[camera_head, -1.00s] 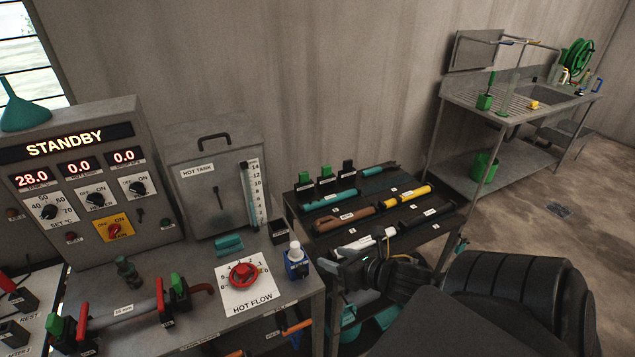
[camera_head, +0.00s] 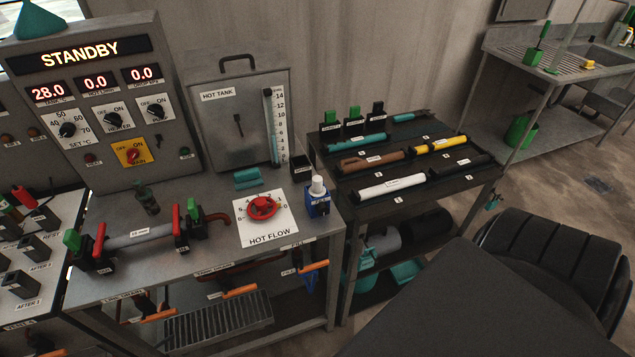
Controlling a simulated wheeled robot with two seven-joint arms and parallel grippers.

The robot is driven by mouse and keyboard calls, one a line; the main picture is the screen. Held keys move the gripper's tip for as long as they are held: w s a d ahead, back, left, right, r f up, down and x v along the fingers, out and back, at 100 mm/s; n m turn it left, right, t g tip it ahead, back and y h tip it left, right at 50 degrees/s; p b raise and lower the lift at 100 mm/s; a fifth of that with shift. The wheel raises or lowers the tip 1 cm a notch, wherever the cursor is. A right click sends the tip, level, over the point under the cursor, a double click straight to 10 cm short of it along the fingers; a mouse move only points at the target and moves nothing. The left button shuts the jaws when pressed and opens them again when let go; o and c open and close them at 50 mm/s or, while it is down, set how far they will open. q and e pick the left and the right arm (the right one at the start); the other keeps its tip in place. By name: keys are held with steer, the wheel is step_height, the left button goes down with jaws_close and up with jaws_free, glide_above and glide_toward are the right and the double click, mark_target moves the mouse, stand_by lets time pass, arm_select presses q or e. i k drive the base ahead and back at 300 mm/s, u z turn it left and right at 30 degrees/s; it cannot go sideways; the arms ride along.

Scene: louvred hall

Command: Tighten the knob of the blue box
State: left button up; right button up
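The blue box (camera_head: 318,206) stands at the right front corner of the grey bench, beside the HOT FLOW plate. A white knob (camera_head: 317,186) sits upright on its top. A large dark arm part of mine fills the lower right of the head view, right of the bench and apart from the box. Neither gripper shows in this view. Whether the knob is tight cannot be seen.
A red valve wheel (camera_head: 262,207) is left of the box, and a small black holder (camera_head: 301,166) stands behind it. A clamped grey pipe (camera_head: 140,236) lies further left. The black rack (camera_head: 432,190) with coloured tubes is to the right.

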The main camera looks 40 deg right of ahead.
mark_target(323, 209)
steer(key=z, duration=0.7)
steer(key=k, duration=1.6)
steer(key=u, duration=0.55)
steer(key=i, duration=0.75)
steer(key=u, duration=0.15)
